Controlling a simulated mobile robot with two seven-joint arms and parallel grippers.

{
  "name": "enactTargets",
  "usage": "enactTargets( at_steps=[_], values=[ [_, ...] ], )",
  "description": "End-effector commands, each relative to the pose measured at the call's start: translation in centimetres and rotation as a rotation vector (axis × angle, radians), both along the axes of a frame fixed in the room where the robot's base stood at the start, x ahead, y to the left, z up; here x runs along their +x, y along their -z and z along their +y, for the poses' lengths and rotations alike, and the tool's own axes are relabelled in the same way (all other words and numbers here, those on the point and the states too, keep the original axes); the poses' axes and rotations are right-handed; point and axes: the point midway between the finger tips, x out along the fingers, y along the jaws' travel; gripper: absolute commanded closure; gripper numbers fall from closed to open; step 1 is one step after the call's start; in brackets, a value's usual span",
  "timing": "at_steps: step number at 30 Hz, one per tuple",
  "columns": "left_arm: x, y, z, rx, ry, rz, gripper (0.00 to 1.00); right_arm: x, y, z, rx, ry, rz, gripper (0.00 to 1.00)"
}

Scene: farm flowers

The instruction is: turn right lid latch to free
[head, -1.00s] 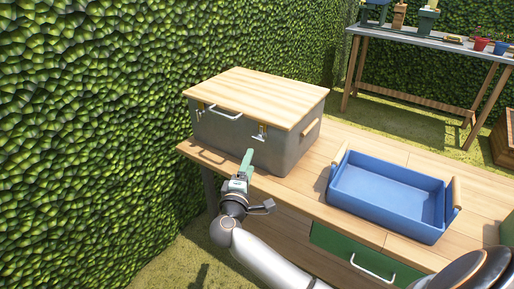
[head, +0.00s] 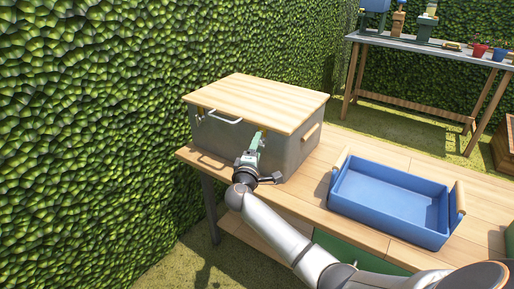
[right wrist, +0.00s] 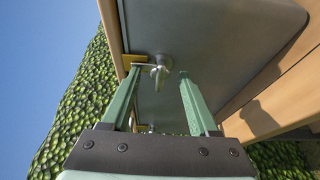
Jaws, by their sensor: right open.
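The grey box (head: 292,152) stands on the wooden table with its pale wooden lid (head: 258,100) closed. In the right wrist view, the right lid latch (right wrist: 158,70) is a small metal knob and lever beside a yellow bracket at the lid's edge. My right gripper (head: 258,141) is at the box's front and hides this latch in the head view. In the right wrist view, its open green fingers (right wrist: 160,78) have the latch between their tips, with gaps showing. The left latch (head: 200,114) is partly visible. My left gripper is not in view.
A white handle (head: 225,119) is on the box front, left of my right gripper. A blue tray (head: 385,211) stands to the right on the table (head: 312,190). A hedge wall (head: 90,130) is at the left.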

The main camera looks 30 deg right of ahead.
Motion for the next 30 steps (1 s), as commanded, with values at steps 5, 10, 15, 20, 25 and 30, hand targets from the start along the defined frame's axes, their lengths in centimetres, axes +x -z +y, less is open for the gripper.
enactTargets(
  at_steps=[5,10,15,20,25,30],
  values=[
    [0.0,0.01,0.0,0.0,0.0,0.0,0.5,-0.01,0.0,0.01,0.0,0.0,0.0,0.57],
    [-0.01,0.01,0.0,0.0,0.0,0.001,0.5,-0.02,0.0,0.04,0.0,0.0,0.0,0.76],
    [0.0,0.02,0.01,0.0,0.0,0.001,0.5,-0.02,0.01,0.05,0.0,0.0,0.0,0.95],
    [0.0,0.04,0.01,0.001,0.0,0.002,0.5,-0.02,0.02,0.06,0.0,0.0,0.0,1.0],
    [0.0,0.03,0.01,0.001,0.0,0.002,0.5,-0.02,0.01,0.06,-0.001,-0.001,0.001,1.0],
    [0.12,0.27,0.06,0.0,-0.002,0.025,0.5,-0.02,-0.08,0.08,-0.004,-0.001,0.009,1.0]
  ],
)
